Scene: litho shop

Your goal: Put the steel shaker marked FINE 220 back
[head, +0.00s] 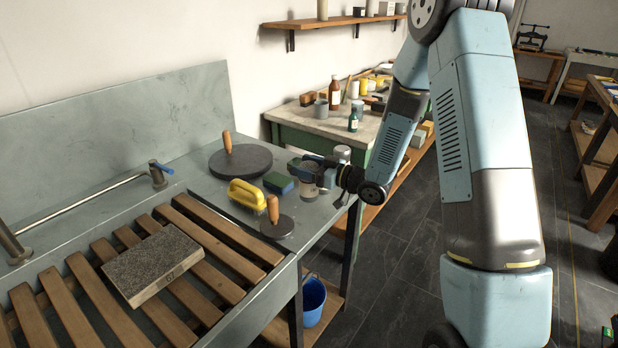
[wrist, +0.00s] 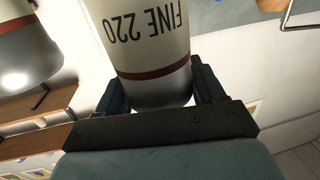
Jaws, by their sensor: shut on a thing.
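The steel shaker marked FINE 220 (wrist: 150,40) is between the two jaws of my gripper (wrist: 160,85) in the wrist view. Its white label with dark red bands faces the camera and reads upside down. In the head view my gripper (head: 316,168) is shut around the shaker (head: 309,188) at the right end of the sink's grey ledge. I cannot tell if the shaker's base touches the ledge. A second similar shaker (wrist: 22,50) shows at the wrist view's left, apart from my jaws, its label text unseen.
A silver container (head: 342,154) stands just behind my gripper. A stone (head: 152,263) lies on the slats.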

